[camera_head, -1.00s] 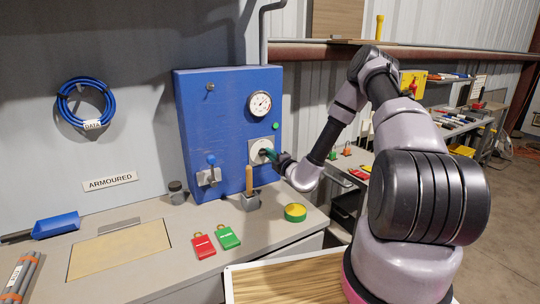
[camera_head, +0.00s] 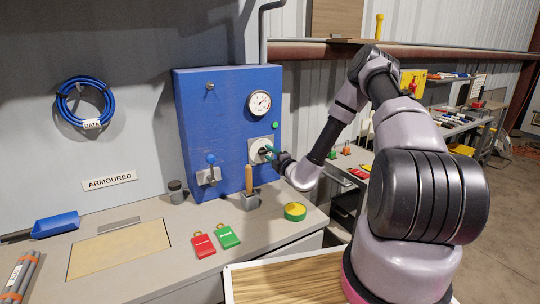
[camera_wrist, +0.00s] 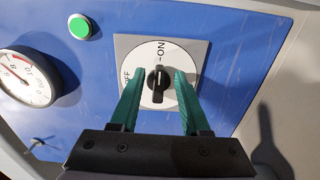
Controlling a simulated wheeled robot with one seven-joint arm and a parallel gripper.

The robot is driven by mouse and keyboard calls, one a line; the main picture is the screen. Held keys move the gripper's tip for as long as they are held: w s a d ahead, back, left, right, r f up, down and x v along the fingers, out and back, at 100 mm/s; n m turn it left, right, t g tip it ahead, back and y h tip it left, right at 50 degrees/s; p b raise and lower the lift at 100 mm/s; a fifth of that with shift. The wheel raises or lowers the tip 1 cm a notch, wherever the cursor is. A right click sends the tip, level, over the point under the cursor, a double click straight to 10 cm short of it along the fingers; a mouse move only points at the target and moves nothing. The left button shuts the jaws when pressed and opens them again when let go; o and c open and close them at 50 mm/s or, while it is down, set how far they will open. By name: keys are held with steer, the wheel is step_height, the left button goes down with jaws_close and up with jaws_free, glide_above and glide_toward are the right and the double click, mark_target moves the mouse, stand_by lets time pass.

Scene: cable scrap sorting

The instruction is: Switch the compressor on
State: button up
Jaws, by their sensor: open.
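The blue compressor panel (camera_head: 225,130) stands on the bench against the wall. Its rotary switch (camera_wrist: 158,86) is a black knob on a white plate (camera_wrist: 186,48) marked ON and OFF. The knob stands upright in the wrist view, and its white mark faces the ON label. My gripper (camera_wrist: 158,72) is open, one green finger on each side of the knob, with visible gaps between. In the head view my gripper (camera_head: 267,153) is at the switch plate (camera_head: 258,146) and partly hides it.
A pressure gauge (camera_head: 259,104) and a green button (camera_wrist: 80,27) are on the panel. A lever (camera_head: 210,170) is at its lower left. A wooden-handled tool (camera_head: 249,180), red tag (camera_head: 202,245), green tag (camera_head: 227,236) and yellow-green tape roll (camera_head: 295,211) are on the bench below.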

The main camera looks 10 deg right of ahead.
steer(key=v, duration=1)
steer(key=shift+s, duration=0.4)
steer(key=shift+d, duration=0.1)
